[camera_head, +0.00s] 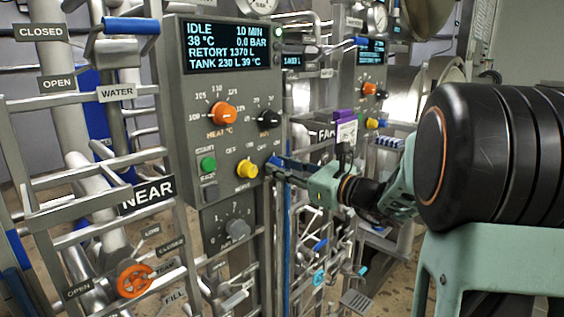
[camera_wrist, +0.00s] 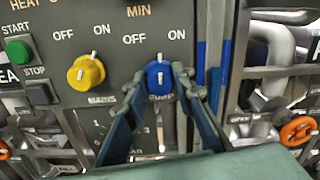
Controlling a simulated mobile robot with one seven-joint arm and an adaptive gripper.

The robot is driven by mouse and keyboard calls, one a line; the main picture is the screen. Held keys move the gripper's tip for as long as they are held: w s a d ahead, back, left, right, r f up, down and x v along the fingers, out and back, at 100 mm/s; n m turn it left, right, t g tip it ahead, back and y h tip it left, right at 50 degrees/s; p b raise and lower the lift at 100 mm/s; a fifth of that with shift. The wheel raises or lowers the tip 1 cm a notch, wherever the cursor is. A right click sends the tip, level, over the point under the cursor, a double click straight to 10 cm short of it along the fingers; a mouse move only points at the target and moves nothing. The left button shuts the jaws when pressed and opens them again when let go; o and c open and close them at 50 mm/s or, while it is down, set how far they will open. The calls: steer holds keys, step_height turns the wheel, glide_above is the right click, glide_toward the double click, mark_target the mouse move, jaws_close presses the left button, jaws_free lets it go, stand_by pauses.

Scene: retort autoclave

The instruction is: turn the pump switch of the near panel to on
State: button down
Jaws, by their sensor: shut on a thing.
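The near panel (camera_head: 178,150) stands left of my gripper in the head view, with a NEAR sign (camera_head: 146,193) beside it. Its blue pump switch (camera_wrist: 159,72) is in the middle of the wrist view, under an OFF and an ON label. Its white pointer mark points about straight up, between OFF and ON. My gripper (camera_wrist: 161,88) is shut on the blue switch, one finger on each side. In the head view my gripper (camera_head: 274,167) reaches the panel's right edge and largely hides the switch.
The yellow mains knob (camera_wrist: 86,73) is left of the pump switch, with the green start button (camera_wrist: 19,51) and dark stop button (camera_wrist: 41,93) farther left. The display (camera_head: 226,47) reads IDLE. Pipes and an orange valve wheel (camera_head: 135,279) are below; a second panel (camera_head: 372,85) stands behind.

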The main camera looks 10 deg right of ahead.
steer(key=m+p, duration=0.3)
steer(key=m, duration=0.1)
steer(key=shift+m, duration=0.4)
stand_by(0.4)
steer(key=c, duration=1.6)
jaws_free()
steer(key=v, duration=1.2)
steer(key=shift+f, duration=0.1)
